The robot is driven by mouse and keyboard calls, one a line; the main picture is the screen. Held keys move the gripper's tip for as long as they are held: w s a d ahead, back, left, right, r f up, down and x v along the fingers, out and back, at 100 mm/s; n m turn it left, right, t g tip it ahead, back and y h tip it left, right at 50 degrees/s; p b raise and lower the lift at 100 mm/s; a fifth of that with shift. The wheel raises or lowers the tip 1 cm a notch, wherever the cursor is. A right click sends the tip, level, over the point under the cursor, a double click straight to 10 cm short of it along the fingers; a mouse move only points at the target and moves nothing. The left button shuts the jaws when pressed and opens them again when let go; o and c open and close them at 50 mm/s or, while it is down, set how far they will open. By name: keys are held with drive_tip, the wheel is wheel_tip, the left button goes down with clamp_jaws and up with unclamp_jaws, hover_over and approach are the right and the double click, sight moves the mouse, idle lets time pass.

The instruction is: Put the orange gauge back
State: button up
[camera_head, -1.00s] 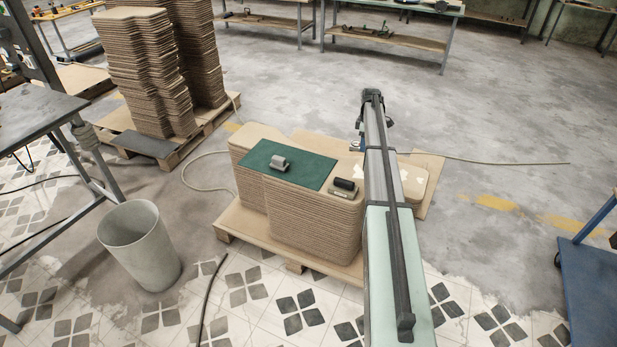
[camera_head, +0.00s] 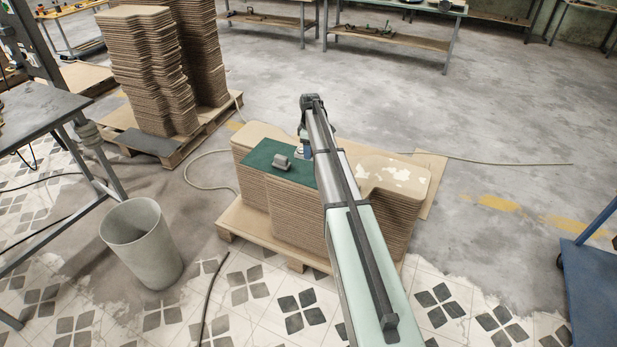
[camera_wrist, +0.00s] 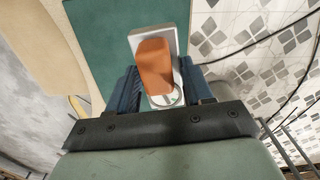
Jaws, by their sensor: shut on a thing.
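The orange gauge (camera_wrist: 154,64) is between the blue jaws of my gripper (camera_wrist: 160,86) in the wrist view. A pale grey, block-like piece (camera_wrist: 172,35) shows behind and around it; I cannot tell whether it belongs to the gauge. A white ring-like part shows below the orange face. In the head view my gripper (camera_head: 304,150) is over the right part of the green mat (camera_head: 262,153), which lies on the stacked boards. The gauge is hidden by the arm there. A grey block (camera_head: 282,161) sits on the mat, left of my gripper.
The curved board stack (camera_head: 295,218) stands on a wooden pallet (camera_head: 238,229). Its pale top (camera_head: 405,174) shows right of my arm. A bin (camera_head: 142,245) stands front left, and taller stacks (camera_head: 150,75) stand behind. The floor to the right is mostly open.

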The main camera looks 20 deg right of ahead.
drive_tip(key=shift+m, duration=0.5)
drive_tip(key=shift+f, duration=5)
drive_tip(key=shift+f, duration=0.15)
drive_tip(key=o, duration=1.3)
wheel_tip(320, 180, up, 12)
drive_tip(key=shift+r, duration=0.15)
